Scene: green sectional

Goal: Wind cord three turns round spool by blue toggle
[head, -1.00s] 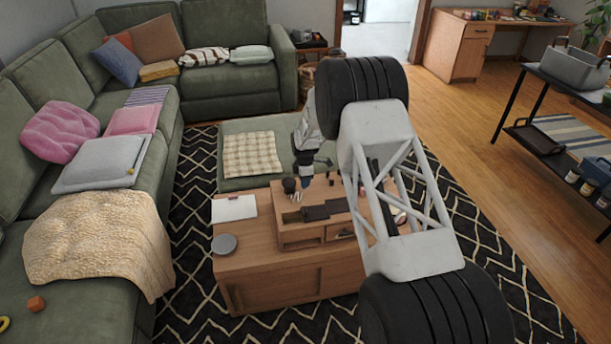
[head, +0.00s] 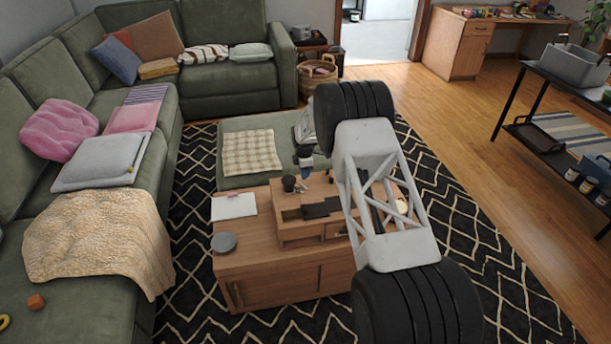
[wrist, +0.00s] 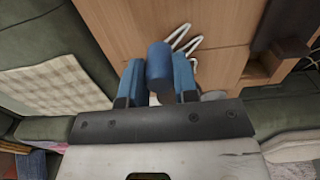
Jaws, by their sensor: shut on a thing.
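My gripper (wrist: 159,80) has blue fingers, shut on the blue toggle (wrist: 160,58), a short blue cylinder that shows between them in the wrist view. White cord (wrist: 186,42) lies in loops just beyond the toggle, over the wooden table top; where it joins the toggle is hidden. In the head view my gripper (head: 306,162) is small and partly covered by my arm, near the back edge of the wooden table. I cannot make out the spool for certain; my arm covers part of the table.
The wooden table (head: 255,262) carries a dark cup (head: 289,183), a raised wooden organizer (head: 298,232), a white pad (head: 234,206) and a grey disc (head: 224,242). A green ottoman (head: 232,178) stands behind it. The table's front left is mostly clear.

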